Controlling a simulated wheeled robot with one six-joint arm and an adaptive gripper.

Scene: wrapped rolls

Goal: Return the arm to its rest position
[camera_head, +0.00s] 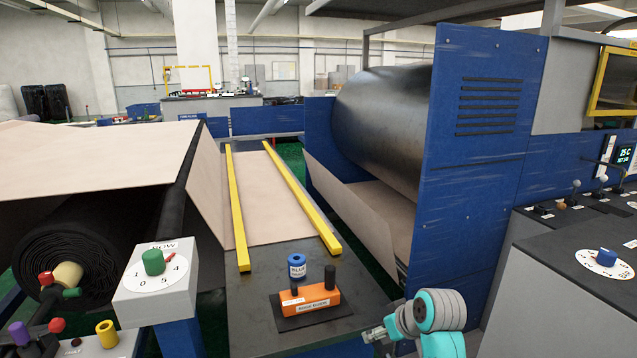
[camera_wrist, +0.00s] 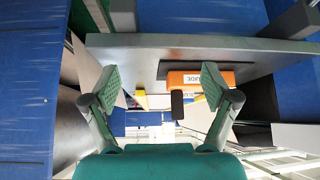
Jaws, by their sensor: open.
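My gripper (camera_head: 375,335) is at the lower middle right in the head view, just right of the dark table's front end. In the wrist view my gripper (camera_wrist: 158,88) has its two fingers wide apart with nothing between them. An orange block (camera_head: 312,299) with a label sits on a dark base on the table (camera_head: 262,335). A blue labelled roll (camera_head: 297,267) stands on its left part and a black peg (camera_head: 330,276) on its right. The orange block (camera_wrist: 190,79) also shows in the wrist view, beyond the fingers and apart from them.
Two yellow rails (camera_head: 237,205) run along the table. A blue machine panel (camera_head: 480,150) and a large dark roller (camera_head: 380,115) stand at the right. A grey control box (camera_head: 155,285) with a green knob stands at the left. A dial console (camera_head: 570,270) is at far right.

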